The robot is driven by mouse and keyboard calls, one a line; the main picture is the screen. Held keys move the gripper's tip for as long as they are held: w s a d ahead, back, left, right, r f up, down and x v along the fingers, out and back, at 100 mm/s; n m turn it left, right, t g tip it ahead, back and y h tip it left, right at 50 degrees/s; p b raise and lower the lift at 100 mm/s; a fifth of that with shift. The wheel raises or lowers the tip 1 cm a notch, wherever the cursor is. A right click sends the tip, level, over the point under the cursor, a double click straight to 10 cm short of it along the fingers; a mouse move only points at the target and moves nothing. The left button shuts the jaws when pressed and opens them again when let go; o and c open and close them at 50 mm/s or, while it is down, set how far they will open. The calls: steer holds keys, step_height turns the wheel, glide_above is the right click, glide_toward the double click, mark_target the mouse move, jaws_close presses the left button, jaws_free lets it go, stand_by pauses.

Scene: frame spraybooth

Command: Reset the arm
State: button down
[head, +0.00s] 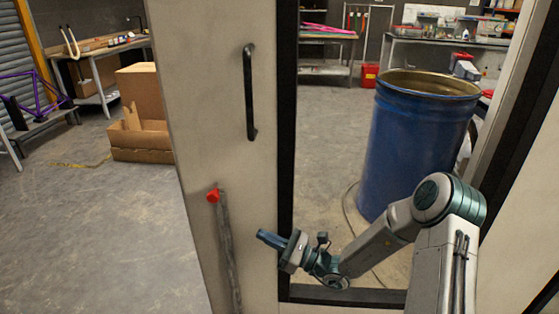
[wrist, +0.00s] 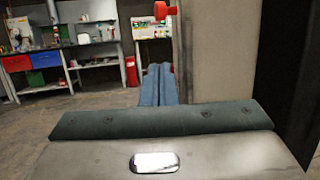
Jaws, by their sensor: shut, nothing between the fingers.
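My gripper (head: 268,238) is shut and empty in the head view, low in front of the pale booth door panel and left of the dark window frame. Its closed blue fingers (wrist: 158,85) also show in the wrist view, pointing away from the camera. My arm reaches in from the lower right, bent, across the lower part of the window. The fingers look apart from the red-tipped lever (head: 213,195) to their upper left; the exact gap cannot be told.
The door panel (head: 215,80) carries a black handle (head: 250,92). A blue drum (head: 415,145) stands beyond the window. Cardboard boxes (head: 140,115), a workbench (head: 95,50) and a purple bike frame (head: 38,98) stand at the left. The floor (head: 90,220) left of the door is clear.

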steer(key=s+d+r+n+g+h+p, duration=0.25)
steer(key=s+r+n+g+h, duration=0.25)
steer(key=s+n, duration=0.25)
steer(key=s+d+r+n+g+h+p, duration=0.1)
steer(key=s+r+n+g+h+p, duration=0.35)
steer(key=s+n, duration=0.35)
steer(key=s+d+r+n+t+h+p, duration=0.2)
steer(key=s+d+r+n+h, duration=0.1)
steer(key=d, duration=0.5)
steer(key=s+d+r+n+t+h+p, duration=0.3)
steer(key=s+d+r+h, duration=0.2)
steer(key=d+r+h, duration=0.3)
step_height(320, 180, up, 2)
steer(key=shift+d+r+t, duration=0.25)
steer(key=shift+d+t, duration=0.1)
steer(key=shift+d, duration=0.25)
